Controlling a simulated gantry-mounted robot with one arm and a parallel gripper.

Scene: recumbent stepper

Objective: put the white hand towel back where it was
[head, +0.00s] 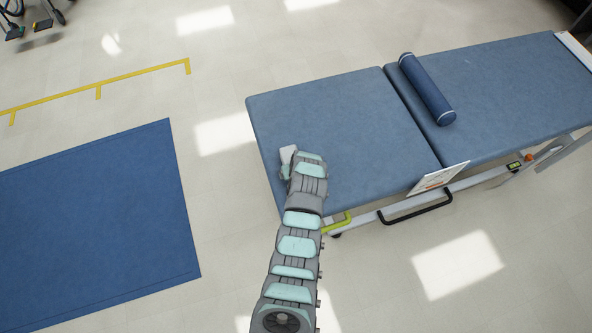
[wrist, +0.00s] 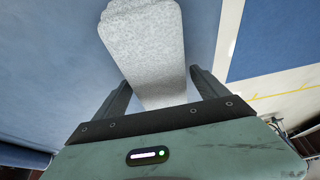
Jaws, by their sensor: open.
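The white hand towel (wrist: 145,40) is a folded, textured strip with a rounded far end. It fills the middle of the wrist view and runs back between the fingers of my gripper (wrist: 160,76). The fingers are open, one on each side of it, with gaps visible beside the towel. In the head view a small part of the towel (head: 288,153) shows at the end of my arm, over the left section of the blue treatment table (head: 350,120). My arm hides the rest. I cannot tell whether the towel lies flat on the pad.
A dark blue bolster (head: 427,90) lies on the table's right section. A white card (head: 438,178) and a black handle (head: 415,209) are at the table's near side. A blue floor mat (head: 90,225) lies to the left, with yellow floor tape (head: 100,88) beyond it. Open floor lies between.

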